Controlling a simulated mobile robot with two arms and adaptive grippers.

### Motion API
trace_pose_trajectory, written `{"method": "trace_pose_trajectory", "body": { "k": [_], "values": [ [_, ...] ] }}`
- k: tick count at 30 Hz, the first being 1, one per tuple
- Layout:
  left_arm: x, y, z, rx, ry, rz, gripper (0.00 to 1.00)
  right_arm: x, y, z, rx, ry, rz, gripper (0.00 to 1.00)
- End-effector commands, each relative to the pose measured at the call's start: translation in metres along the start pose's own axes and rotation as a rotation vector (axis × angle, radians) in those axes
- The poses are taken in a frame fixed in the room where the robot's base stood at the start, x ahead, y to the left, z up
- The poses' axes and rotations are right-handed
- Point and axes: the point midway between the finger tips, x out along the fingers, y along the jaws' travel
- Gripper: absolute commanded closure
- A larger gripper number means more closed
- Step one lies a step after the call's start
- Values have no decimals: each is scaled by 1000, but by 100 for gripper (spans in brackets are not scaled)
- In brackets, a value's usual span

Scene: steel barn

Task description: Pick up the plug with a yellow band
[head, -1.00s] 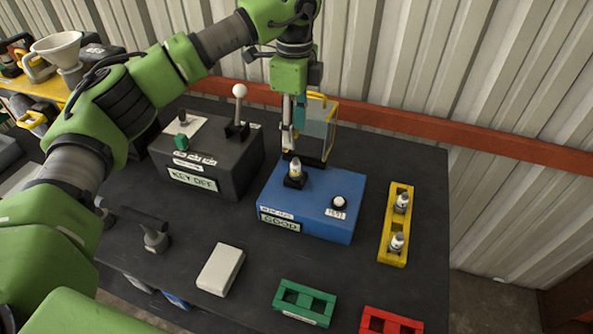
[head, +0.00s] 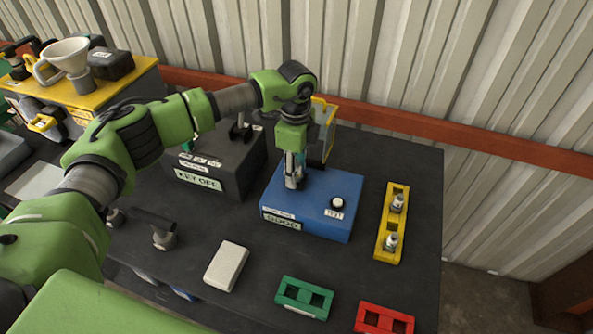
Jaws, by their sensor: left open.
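My left gripper (head: 292,183) is open and points down over the blue box (head: 335,215), at the spot of its dark socket. It hides the plug that stands there, so I cannot see that plug's band or whether the fingers are around it. Two other pale plugs stand upright in the yellow rack (head: 381,250) on the right: one at the far end (head: 397,203) and one at the near end (head: 391,241). Their bands are too small to tell surely. My right gripper is not in view.
A dark box labelled KEY OFF (head: 205,180) stands left of the blue box. A white block (head: 226,267), a green rack (head: 304,297) and a red rack (head: 383,319) lie at the front. A yellow-framed clear panel (head: 325,125) stands behind the gripper.

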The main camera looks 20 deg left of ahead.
Motion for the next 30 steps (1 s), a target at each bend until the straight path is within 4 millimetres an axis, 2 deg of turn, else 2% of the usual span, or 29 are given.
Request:
{"method": "trace_pose_trajectory", "body": {
  "k": [4, 5, 9, 22, 26, 30],
  "values": [
    [0, 0, 0, 1, 0, -1, 59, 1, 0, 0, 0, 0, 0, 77],
    [0, 0, 0, 1, 0, -1, 64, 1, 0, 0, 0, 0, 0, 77],
    [0, 0, 0, 1, 0, -1, 100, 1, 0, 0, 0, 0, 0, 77],
    [-4, -1, -1, 0, 1, -3, 100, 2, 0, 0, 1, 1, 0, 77],
    [-15, -2, 0, 0, 1, -5, 100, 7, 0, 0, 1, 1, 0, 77],
    [-34, 2, -3, 5, 2, -5, 100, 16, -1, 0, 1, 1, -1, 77]
  ]
}}
